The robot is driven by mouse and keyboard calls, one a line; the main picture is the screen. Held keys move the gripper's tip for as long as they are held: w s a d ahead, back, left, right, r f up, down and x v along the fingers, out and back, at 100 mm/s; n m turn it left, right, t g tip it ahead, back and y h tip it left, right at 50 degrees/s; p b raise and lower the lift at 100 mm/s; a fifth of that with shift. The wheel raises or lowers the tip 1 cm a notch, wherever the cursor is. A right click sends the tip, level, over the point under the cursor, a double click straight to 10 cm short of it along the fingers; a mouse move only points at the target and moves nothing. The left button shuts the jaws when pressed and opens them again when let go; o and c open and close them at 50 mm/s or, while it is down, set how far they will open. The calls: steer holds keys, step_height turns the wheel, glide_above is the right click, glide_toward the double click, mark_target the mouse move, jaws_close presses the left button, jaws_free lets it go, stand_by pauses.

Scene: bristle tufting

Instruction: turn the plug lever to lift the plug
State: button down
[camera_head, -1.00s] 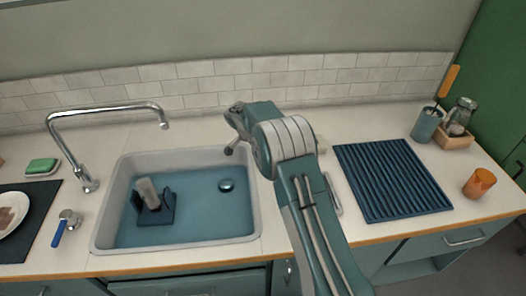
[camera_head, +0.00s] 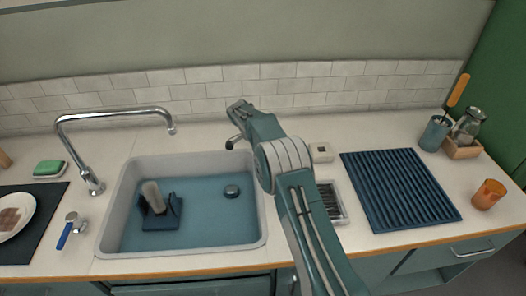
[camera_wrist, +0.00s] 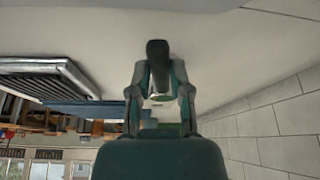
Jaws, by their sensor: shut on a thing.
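The dark plug lever (camera_wrist: 157,62) stands between my fingertips in the wrist view, and my gripper (camera_wrist: 160,92) is shut on it. In the head view my gripper (camera_head: 238,138) is at the counter just behind the sink's back right corner. The lever's dark end (camera_head: 231,144) shows there; its base is hidden. The plug (camera_head: 231,191) is a small dark round piece in the right part of the blue-watered sink (camera_head: 108,222). It appears to stand slightly proud, but its height is hard to tell.
A chrome faucet (camera_head: 80,155) arches over the sink's left side. A navy holder (camera_head: 163,216) with a brush sits in the sink. Right of my arm are a small pale box (camera_head: 321,152), a cutlery tray (camera_head: 343,212) and a ribbed navy mat (camera_head: 400,187).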

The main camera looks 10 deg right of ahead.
steer(key=shift+a, duration=0.15)
steer(key=c, duration=0.6)
jaws_free()
steer(key=shift+w+f, duration=0.1)
steer(key=shift+w, duration=0.05)
steer(key=shift+o, duration=0.2)
steer(key=v, duration=1.2)
steer(key=shift+a, duration=0.15)
